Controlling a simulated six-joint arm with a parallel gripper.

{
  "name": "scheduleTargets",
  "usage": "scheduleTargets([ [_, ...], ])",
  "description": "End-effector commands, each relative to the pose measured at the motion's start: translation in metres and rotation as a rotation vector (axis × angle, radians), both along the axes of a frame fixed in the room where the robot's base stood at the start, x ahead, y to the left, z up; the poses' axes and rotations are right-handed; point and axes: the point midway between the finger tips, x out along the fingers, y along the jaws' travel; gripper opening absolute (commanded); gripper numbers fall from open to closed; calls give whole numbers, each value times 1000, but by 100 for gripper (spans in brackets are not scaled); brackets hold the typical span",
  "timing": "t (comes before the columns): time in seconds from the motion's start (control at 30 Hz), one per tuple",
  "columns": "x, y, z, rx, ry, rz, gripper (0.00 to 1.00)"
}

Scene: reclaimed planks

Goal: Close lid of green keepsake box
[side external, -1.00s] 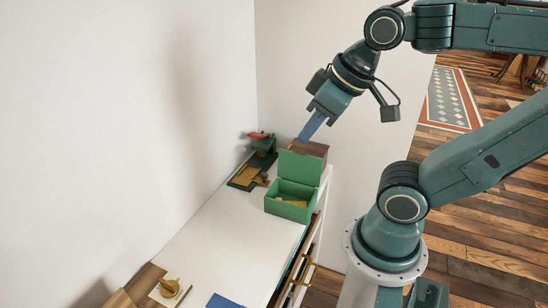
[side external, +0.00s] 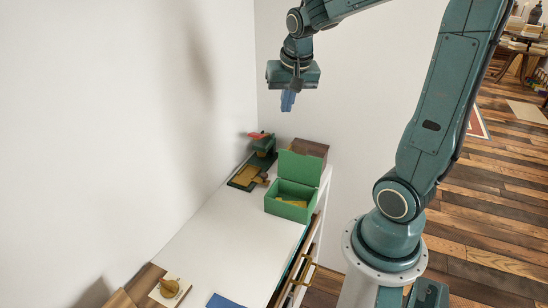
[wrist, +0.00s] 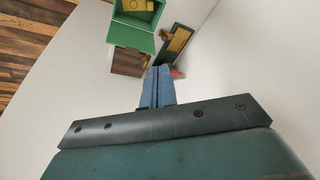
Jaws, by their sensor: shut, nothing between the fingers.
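The green keepsake box (side external: 290,200) stands on the white table top with its lid (side external: 300,166) raised at the back. Something yellow lies inside the box. My gripper (side external: 288,103) hangs above the box in the side view, fingers pointing down, apart from the box and lid. Its blue fingers are together with nothing between them. In the wrist view the box (wrist: 131,38) is at the top, beyond the fingers (wrist: 158,84), with its lid standing open on the near side.
A brown wooden block (side external: 312,149) is right behind the lid. A dark green and yellow item (side external: 247,176) with a red-topped part stands to the left of the box. A brass knob on a plate (side external: 171,287) and a blue item (side external: 224,301) are at the front. The table middle is clear.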

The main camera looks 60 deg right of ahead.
Motion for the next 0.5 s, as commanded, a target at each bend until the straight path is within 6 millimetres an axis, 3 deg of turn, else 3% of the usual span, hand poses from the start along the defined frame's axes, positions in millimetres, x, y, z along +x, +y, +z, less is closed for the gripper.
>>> scheduleTargets([
  [0.23,10,-65,-34,25,39,-269,0],
  [0.5,6,-128,-75,40,69,-526,0],
])
